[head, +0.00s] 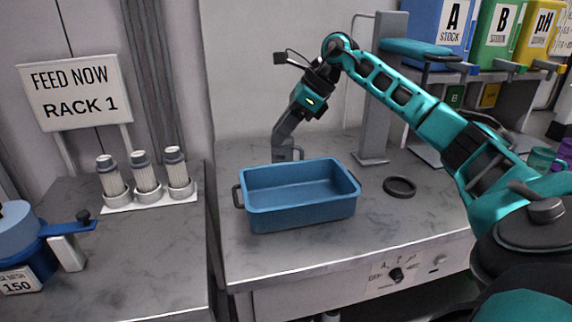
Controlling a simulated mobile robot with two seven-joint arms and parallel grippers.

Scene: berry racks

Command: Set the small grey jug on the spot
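The small grey jug (282,153) shows just behind the back rim of the blue bin, its handle to the right and its lower part hidden by the bin. My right gripper (284,139) points down at the jug's top. Its fingers blend with the grey of the jug, so I cannot tell whether they are closed on it. A dark round ring (399,187) lies flat and empty on the counter right of the bin; it may be the spot. My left gripper is out of view.
The blue bin (300,212) stands empty on the grey counter (290,258). A grey stand (375,120) rises behind the ring. The feed sign (72,92) and several filter cartridges are on the left counter.

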